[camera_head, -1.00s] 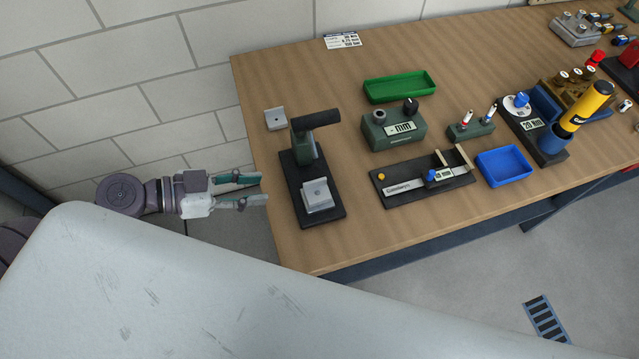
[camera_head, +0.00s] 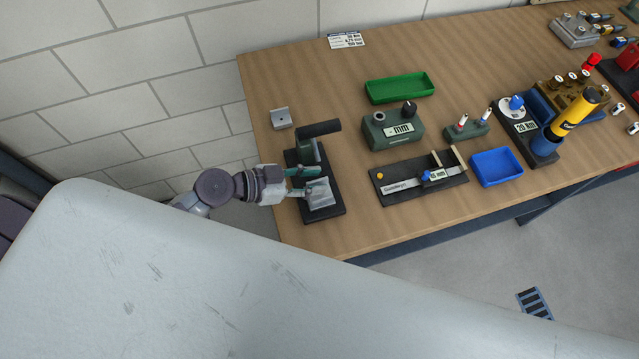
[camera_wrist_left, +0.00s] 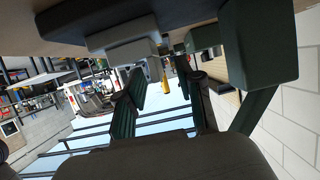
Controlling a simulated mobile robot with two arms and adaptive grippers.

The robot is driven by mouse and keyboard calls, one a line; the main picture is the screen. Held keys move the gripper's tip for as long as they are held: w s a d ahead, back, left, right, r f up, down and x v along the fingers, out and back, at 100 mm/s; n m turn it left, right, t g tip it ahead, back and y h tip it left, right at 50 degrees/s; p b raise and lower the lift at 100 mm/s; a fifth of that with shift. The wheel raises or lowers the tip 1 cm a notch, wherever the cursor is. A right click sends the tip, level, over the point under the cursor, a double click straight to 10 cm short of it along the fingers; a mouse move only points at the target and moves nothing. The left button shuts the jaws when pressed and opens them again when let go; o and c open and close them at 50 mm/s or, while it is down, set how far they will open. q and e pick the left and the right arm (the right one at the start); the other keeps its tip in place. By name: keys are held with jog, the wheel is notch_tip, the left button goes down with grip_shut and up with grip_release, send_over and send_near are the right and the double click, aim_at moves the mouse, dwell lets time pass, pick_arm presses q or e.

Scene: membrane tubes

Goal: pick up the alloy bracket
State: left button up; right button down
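A light grey metal bracket (camera_head: 321,194) with a small hole lies on the black base of a dark green press. A similar grey bracket (camera_head: 281,117) stands on the table at the back left. I cannot tell which is the alloy bracket. My left gripper (camera_head: 314,181) reaches in from the left at the press. Its fingers are apart, close to the bracket on the base and partly covering it. In the left wrist view a pale block (camera_wrist_left: 122,36) shows beyond the spread fingers (camera_wrist_left: 166,85). I see no grip on it. My right gripper is not in view.
The press handle (camera_head: 318,129) and post rise just behind the left gripper. A gauge block (camera_head: 393,133), a green tray (camera_head: 400,88), a black slide gauge (camera_head: 400,196) and a blue tray (camera_head: 497,167) stand to the right. Bare tabletop (camera_head: 375,235) lies in front.

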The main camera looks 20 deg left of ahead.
pick_arm(q)
jog(key=shift+d, duration=0.1)
grip_shut()
dwell(0.4)
